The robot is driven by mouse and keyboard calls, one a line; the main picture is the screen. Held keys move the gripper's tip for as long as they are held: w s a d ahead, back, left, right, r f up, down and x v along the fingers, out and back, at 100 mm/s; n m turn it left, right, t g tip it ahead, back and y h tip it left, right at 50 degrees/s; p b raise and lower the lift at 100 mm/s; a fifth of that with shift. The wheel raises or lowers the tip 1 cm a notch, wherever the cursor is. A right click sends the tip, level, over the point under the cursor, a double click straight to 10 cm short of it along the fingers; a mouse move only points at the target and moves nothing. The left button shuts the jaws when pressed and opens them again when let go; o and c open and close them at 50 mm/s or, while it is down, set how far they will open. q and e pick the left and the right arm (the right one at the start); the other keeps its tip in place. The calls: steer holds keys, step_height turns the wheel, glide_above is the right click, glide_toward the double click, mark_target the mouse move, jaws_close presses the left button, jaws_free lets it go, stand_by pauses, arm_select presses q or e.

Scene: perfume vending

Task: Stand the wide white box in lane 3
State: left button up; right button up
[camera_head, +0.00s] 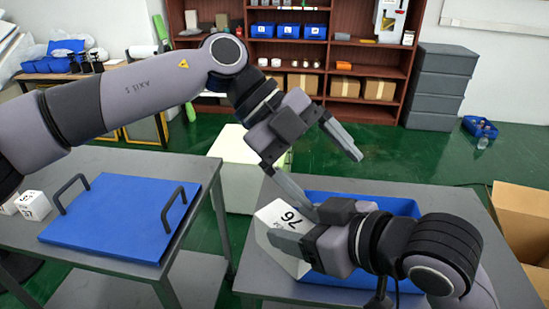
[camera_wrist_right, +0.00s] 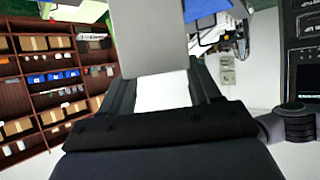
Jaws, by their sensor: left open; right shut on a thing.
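A white box (camera_head: 271,214) with dark print reading like "76" is held tilted at the near left edge of the blue bin on the right table. My right gripper (camera_head: 290,226) is shut on this box; its lower part is partly hidden by the gripper. In the right wrist view a grey-white face (camera_wrist_right: 150,40) of the held box rises between the fingers. My left gripper (camera_head: 333,182) is open and empty, its fingers spread above the box and bin. I cannot make out lane 3 in these views.
The blue bin (camera_head: 395,206) sits on the grey right table (camera_head: 457,205). A blue board with two black handles (camera_head: 120,215) lies on the left table, with small white cubes (camera_head: 34,205) beside it. Shelves (camera_head: 340,55) stand behind; cardboard boxes (camera_head: 522,215) stand at right.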

arm_select(q)
steer(key=a+f+n+t+y, duration=0.1)
steer(key=a+t+y, duration=0.1)
steer(key=y, duration=0.2)
steer(key=n+t+y, duration=0.2)
steer(key=n+y, duration=0.1)
steer(key=y, duration=0.2)
glide_above(275, 207)
steer(key=shift+r, duration=0.4)
step_height(275, 207, down, 12)
steer(key=shift+r, duration=0.1)
steer(key=c, duration=1.1)
arm_select(e)
steer(key=o, duration=1.2)
